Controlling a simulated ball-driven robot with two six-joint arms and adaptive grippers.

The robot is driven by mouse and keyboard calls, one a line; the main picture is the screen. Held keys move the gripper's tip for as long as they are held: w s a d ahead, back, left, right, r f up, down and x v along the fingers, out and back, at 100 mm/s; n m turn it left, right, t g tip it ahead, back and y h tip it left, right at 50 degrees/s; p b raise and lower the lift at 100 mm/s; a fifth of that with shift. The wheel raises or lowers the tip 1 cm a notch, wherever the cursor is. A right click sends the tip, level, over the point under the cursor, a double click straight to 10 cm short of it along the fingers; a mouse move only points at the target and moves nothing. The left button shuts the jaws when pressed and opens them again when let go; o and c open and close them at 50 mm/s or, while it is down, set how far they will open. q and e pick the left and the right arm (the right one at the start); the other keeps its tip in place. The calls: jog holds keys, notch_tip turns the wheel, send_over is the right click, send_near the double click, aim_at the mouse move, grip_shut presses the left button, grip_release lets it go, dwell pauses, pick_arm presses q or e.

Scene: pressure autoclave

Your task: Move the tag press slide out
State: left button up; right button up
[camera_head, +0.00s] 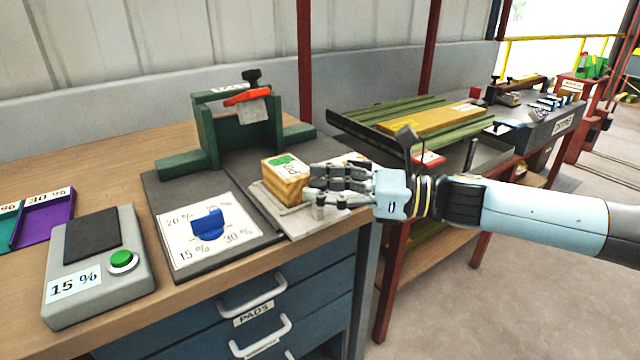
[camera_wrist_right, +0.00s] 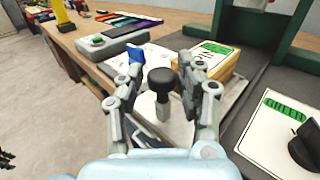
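The tag press is a green frame (camera_head: 212,135) with a red lever (camera_head: 247,96) at the back of the bench. A light grey slide plate (camera_head: 283,221) lies in front of it, carrying a wooden block with a green-marked label (camera_head: 284,181). In the right wrist view a black knob on a grey post (camera_wrist_right: 161,82) stands by the plate. My right gripper (camera_wrist_right: 158,62) has its fingers on both sides of the knob, with gaps visible; it is open. In the head view this hand (camera_head: 318,193) hides the knob.
A card with a blue dial (camera_head: 208,222) lies left of the plate. A grey box with a green button (camera_head: 122,261) stands further left. A GREEN card with a black dial (camera_wrist_right: 305,150) shows in the wrist view. Blue drawers (camera_head: 283,307) are below the bench edge.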

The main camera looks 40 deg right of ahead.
jog(key=shift+o, duration=0.9)
jog(key=shift+w+a, duration=0.15)
jog(key=shift+s, duration=0.2)
pick_arm(q)
jog(key=s, duration=0.2)
jog(key=shift+s+f+g, duration=0.1)
jog(key=shift+s+g, duration=0.2)
pick_arm(e)
jog(key=v, duration=1.1)
jog(key=shift+s+d, duration=0.2)
jog(key=shift+d, duration=0.1)
